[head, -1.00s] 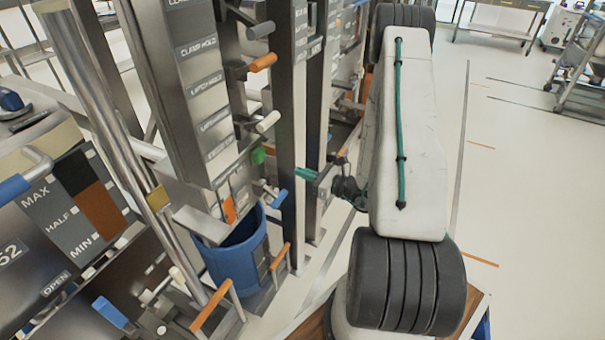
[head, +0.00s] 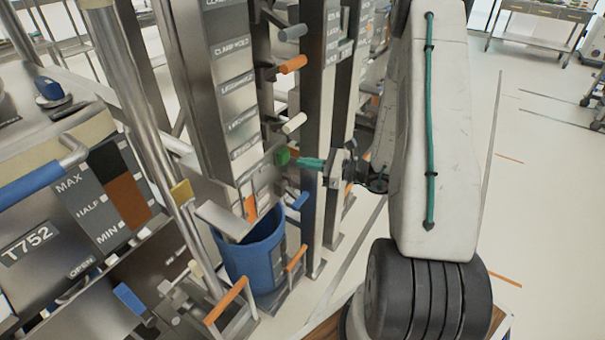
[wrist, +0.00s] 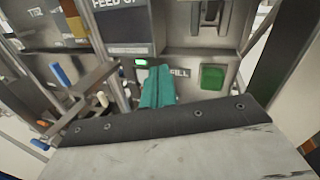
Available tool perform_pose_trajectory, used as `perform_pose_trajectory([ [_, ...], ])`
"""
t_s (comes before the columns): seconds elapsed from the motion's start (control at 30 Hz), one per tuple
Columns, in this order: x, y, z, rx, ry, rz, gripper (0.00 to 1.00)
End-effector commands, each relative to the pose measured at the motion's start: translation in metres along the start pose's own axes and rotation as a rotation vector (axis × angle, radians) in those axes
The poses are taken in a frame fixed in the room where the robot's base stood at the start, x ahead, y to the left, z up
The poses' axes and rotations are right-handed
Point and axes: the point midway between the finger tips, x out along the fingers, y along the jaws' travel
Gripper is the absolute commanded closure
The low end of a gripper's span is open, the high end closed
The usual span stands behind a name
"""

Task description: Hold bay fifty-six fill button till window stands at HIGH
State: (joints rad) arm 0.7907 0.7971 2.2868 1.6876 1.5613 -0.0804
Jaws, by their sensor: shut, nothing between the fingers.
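A green square button (head: 283,156) sticks out from the steel column in the head view. It also shows in the wrist view (wrist: 212,77), just right of a FILL label (wrist: 180,73). My gripper (head: 299,162) has teal fingers, shut and empty, with tips close to the button in the head view. In the wrist view my gripper (wrist: 158,72) lies left of the button, partly covering the label. I cannot tell whether it touches the panel. A small green-lit indicator (wrist: 141,62) is left of the fingers. No bay number or HIGH reading is legible.
A blue bin (head: 254,262) stands below the column. Coloured handles, such as an orange one (head: 293,64), jut from the column. Open floor (head: 545,190) lies to the right.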

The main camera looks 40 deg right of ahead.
Motion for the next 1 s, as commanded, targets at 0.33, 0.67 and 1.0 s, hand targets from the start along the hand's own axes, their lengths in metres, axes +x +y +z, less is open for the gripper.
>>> perform_pose_trajectory([
  [0.33, 0.044, 0.129, 0.15, -0.428, 0.037, 0.713, 1.0],
  [0.67, -0.004, 0.232, 0.219, -0.936, 0.17, 1.281, 1.0],
  [1.0, -0.077, 0.26, 0.255, -1.551, 0.394, 1.653, 1.0],
])
